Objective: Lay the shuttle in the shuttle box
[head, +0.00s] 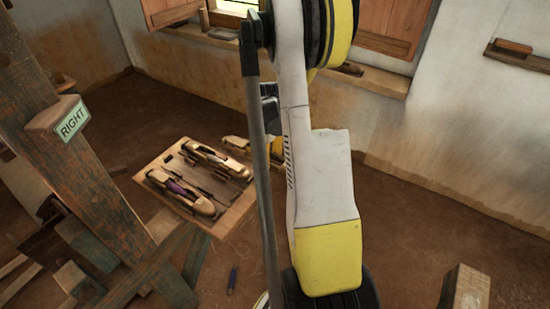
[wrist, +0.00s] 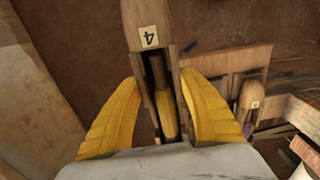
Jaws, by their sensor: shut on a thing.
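My gripper (wrist: 160,84) is shut on a wooden shuttle (wrist: 146,18) marked 4. Its yellow fingers press on both sides, and a yellow bobbin (wrist: 167,112) lies in the shuttle's slot. The shuttle's far tip runs out of the top of the wrist view. In the head view, the shuttle's end (head: 235,142) shows beside my arm, above the far edge of a wooden tray; my arm hides most of the gripper. I cannot tell for certain which part is the shuttle box.
The wooden tray (head: 234,219) holds a shuttle with purple thread (head: 182,191) and another shuttle (head: 216,160). A loom post with a RIGHT sign (head: 72,123) stands at the left. A wooden block (head: 466,290) is at the lower right. Bare floor lies beyond the tray.

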